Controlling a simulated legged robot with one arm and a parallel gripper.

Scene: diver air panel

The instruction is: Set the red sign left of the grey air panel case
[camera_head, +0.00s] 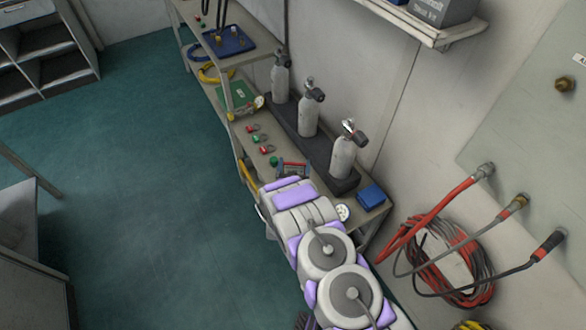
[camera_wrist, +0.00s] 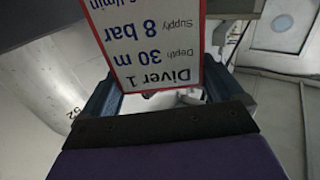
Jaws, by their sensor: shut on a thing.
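The red sign (camera_wrist: 150,40) is a white plate with a red border, printed with "Diver 1", "Depth 30 m" and "Supply 8 bar". It appears upside down in the wrist view, between the two blue-grey fingers of my gripper (camera_wrist: 155,98). My gripper is shut on it. In the head view my gripper (camera_head: 293,168) is over the workbench, largely hidden behind my arm, and the sign is hard to make out there. A dark grey case (camera_head: 442,10) with small lettering sits on the wall shelf at the top right, cut off by the picture edge; it looks like the air panel case.
Several grey cylinders, one here (camera_head: 343,156), stand in a dark rack along the wall. The wall shelf (camera_head: 400,20) is higher. Hoses (camera_head: 455,265) hang right. Floor at left is clear.

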